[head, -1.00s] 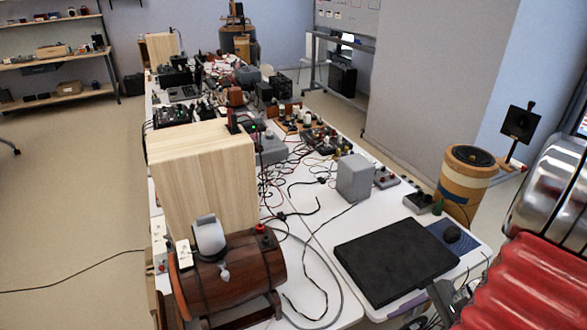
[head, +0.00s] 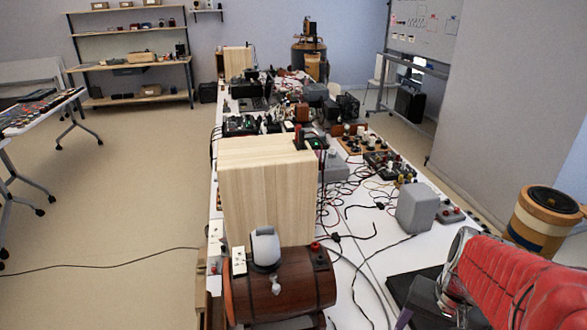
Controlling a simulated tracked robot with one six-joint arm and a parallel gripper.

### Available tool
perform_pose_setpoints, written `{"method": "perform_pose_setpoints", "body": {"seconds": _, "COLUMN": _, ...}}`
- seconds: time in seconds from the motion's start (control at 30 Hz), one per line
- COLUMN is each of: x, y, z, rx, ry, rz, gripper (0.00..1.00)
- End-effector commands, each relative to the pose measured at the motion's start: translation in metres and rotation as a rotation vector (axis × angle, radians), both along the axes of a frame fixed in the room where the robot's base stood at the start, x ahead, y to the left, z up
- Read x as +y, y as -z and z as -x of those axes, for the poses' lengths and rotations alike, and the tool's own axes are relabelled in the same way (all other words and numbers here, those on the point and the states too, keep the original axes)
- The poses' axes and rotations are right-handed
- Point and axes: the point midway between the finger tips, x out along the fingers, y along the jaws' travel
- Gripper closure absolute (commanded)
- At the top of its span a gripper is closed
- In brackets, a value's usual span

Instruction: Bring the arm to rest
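My arm shows at the lower right of the head view, as a red ribbed sleeve (head: 530,285) with a shiny metal ring at its left end. It lies across the near right part of the white table and covers part of a dark flat pad (head: 402,287). I cannot make out my gripper or its fingertips in this view.
A wooden barrel (head: 285,287) and a pale wooden box (head: 265,190) stand on the near table. A grey box (head: 416,208) stands right of them, among cables. A tan drum-shaped speaker (head: 540,222) is at the right. The floor at left is mostly clear, with one cable across it.

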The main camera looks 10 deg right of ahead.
Motion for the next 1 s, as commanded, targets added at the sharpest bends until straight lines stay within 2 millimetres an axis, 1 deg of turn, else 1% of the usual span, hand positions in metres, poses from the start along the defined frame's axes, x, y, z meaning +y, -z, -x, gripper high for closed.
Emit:
{"method": "perform_pose_setpoints", "body": {"seconds": 0.03, "x": 0.008, "y": -0.008, "z": -0.003, "rx": -0.019, "ry": -0.047, "rz": 0.029, "gripper": 0.34}}
{"method": "perform_pose_setpoints", "body": {"seconds": 0.17, "x": 0.026, "y": -0.025, "z": -0.011, "rx": -0.068, "ry": -0.153, "rz": 0.096, "gripper": 0.34}}
{"method": "perform_pose_setpoints", "body": {"seconds": 0.3, "x": 0.049, "y": -0.044, "z": -0.016, "rx": -0.126, "ry": -0.264, "rz": 0.155, "gripper": 0.34}}
{"method": "perform_pose_setpoints", "body": {"seconds": 0.47, "x": 0.078, "y": -0.065, "z": -0.020, "rx": -0.199, "ry": -0.381, "rz": 0.206, "gripper": 0.34}}
{"method": "perform_pose_setpoints", "body": {"seconds": 0.73, "x": 0.131, "y": -0.100, "z": -0.022, "rx": -0.342, "ry": -0.558, "rz": 0.241, "gripper": 0.34}}
{"method": "perform_pose_setpoints", "body": {"seconds": 0.8, "x": 0.143, "y": -0.108, "z": -0.021, "rx": -0.371, "ry": -0.598, "rz": 0.244, "gripper": 0.34}}
{"method": "perform_pose_setpoints", "body": {"seconds": 0.9, "x": 0.155, "y": -0.113, "z": -0.021, "rx": -0.395, "ry": -0.638, "rz": 0.243, "gripper": 0.34}}
{"method": "perform_pose_setpoints", "body": {"seconds": 1.0, "x": 0.161, "y": -0.113, "z": -0.021, "rx": -0.398, "ry": -0.659, "rz": 0.238, "gripper": 0.34}}
